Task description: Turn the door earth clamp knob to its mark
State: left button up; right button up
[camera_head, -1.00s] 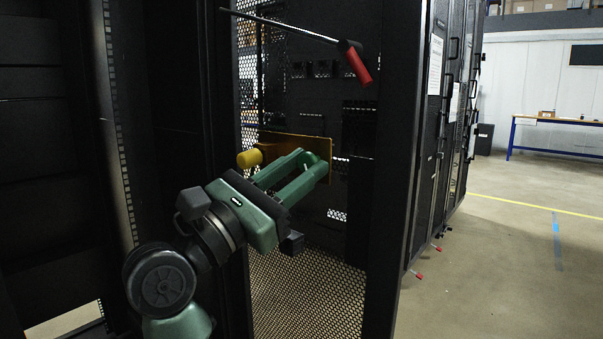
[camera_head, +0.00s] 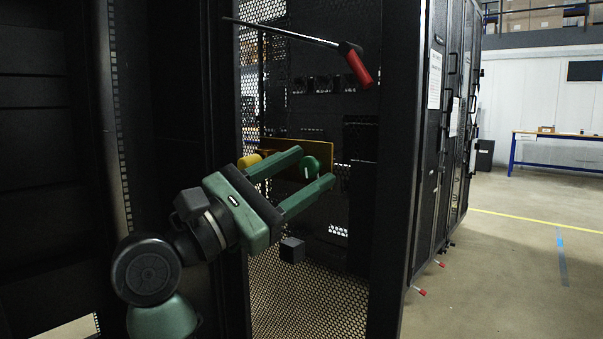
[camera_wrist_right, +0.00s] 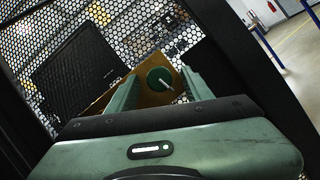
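The green round knob (camera_head: 309,167) sits on a yellow-brown plate (camera_head: 322,150) inside the black rack. A pale pointer line shows on the knob in the right wrist view (camera_wrist_right: 160,78); I cannot make out a target mark. My right gripper (camera_head: 315,167) is open, with its two green fingers on either side of the knob and visible gaps between. In the wrist view the fingertips (camera_wrist_right: 159,76) are also spread apart, with the knob between or just beyond them; I cannot tell the exact depth. My left gripper is not in view.
A yellow knob (camera_head: 249,160) is at the plate's left end. A dark rod with a red handle (camera_head: 357,66) juts out above. Perforated black panels and rack posts (camera_head: 397,200) stand close around my arm. Open floor (camera_head: 520,260) and a workbench (camera_head: 560,137) are to the right.

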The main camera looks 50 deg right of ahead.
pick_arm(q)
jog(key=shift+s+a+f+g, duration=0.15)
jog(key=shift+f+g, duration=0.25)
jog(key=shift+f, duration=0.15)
pick_arm(e)
jog(key=v, duration=0.7)
jog(key=shift+a, duration=0.4)
jog(key=shift+w+f, duration=0.1)
jog(key=shift+f, duration=0.05)
